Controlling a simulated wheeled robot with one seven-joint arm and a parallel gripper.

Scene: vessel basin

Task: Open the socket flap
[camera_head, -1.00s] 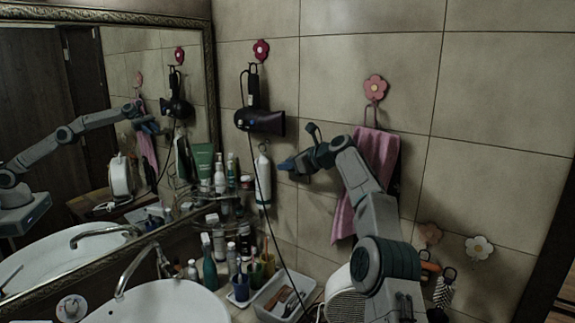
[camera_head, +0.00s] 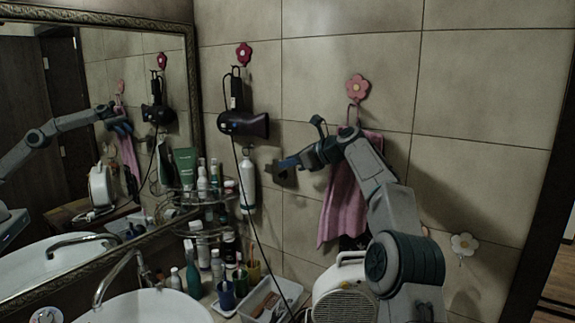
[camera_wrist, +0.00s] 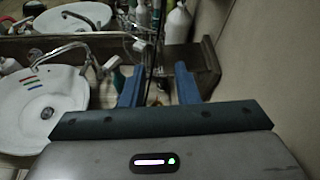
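The socket (camera_head: 285,176) appears as a small dark fitting on the tiled wall, right of the white bottle. My gripper (camera_head: 284,164) is right at it in the head view and covers part of it. In the wrist view, a dark brown block (camera_wrist: 207,62) by the wall lies just beyond the fingertips and seems to be the same fitting. My two blue fingers (camera_wrist: 159,88) stand apart with nothing held between them. I cannot clearly make out the flap, its angle, or whether a finger touches it.
A hair dryer (camera_head: 245,124) hangs left of the gripper, its cable running down. A white bottle (camera_head: 248,180) hangs below it. A pink towel (camera_head: 345,205) hangs behind my arm. A white heater (camera_head: 342,290), a tray (camera_head: 270,300) and the sink (camera_head: 150,308) are below.

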